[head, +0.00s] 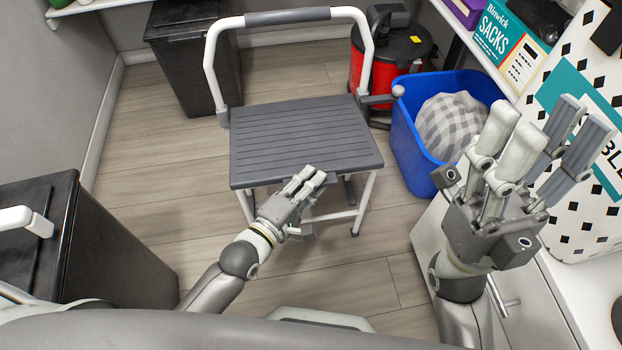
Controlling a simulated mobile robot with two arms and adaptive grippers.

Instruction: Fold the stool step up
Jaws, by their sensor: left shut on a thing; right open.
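The step stool (290,140) stands on the wooden floor in the middle of the head view. It has a flat grey ribbed step, white legs and a white upright handle frame with a grey grip (301,16). The step lies level, folded down. My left gripper (306,178) is at the front edge of the step and is shut on it, with its fingers partly over the edge. The underside of the step is hidden. My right gripper (545,130) is raised at the right, open and empty, apart from the stool.
A blue bin (413,150) with a checked cushion (450,122) stands right of the stool. Behind are a black bin (190,75) and a red canister (400,62). A dark cabinet (100,245) is at left, and a white drawer unit (535,305) at right. Floor left of the stool is clear.

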